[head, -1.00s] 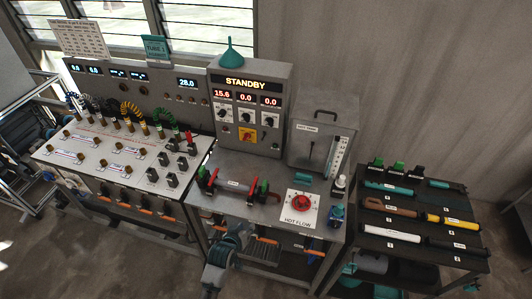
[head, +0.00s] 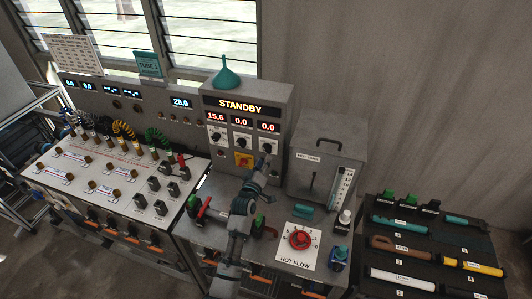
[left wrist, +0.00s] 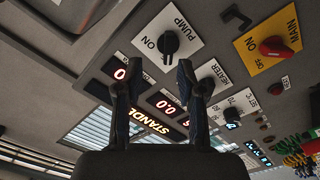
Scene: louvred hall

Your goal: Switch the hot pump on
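The grey control cabinet (head: 247,92) shows STANDBY above red readouts of 15.6, 0.0 and 0.0. The pump switch, a black knob on a white plate, shows upside down in the left wrist view (left wrist: 168,42), with ON printed beside it. In the head view its plate (head: 268,143) is the rightmost of three, partly covered by my gripper. My left gripper (head: 264,163) is just in front of and below it. In the left wrist view its fingers (left wrist: 160,66) are apart with nothing between them, and the knob lies beyond their tips. My right gripper is out of view.
The yellow main switch plate (head: 243,160) with a red knob is close left of my gripper. The red HOT FLOW valve (head: 300,240) and pipe fittings are on the bench below. A dark tool rack (head: 435,240) is farther right.

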